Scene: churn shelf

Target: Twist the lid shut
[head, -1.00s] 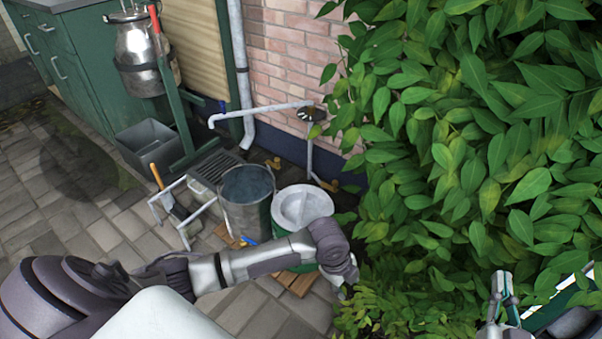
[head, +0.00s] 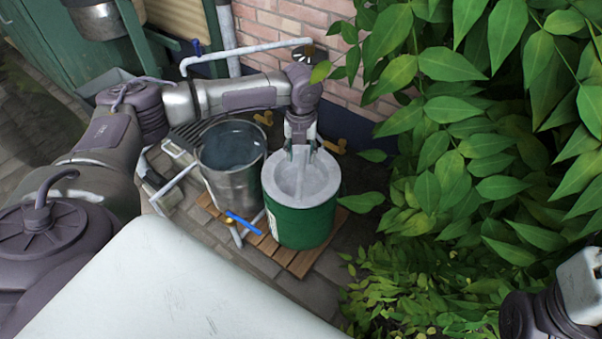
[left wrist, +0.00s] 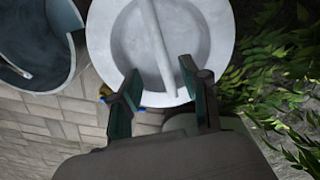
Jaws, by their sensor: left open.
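A green drum (head: 300,222) stands on wooden slats, with a round pale grey lid (head: 275,185) on top. A raised straight bar (head: 303,182) crosses the recessed middle of the lid. My left gripper (head: 300,152) is open and points down over the far side of the lid. In the left wrist view, the lid (left wrist: 105,40) fills the upper middle. The left fingers (left wrist: 160,72) are spread, one to each side of the bar's near end (left wrist: 163,65). I cannot tell whether they touch the bar. The right gripper is out of view.
A metal bucket of dark liquid (head: 232,172) stands close left of the drum. A grey pipe (head: 250,52) and a brick wall (head: 345,90) are behind. Dense leaves (head: 470,130) crowd the right.

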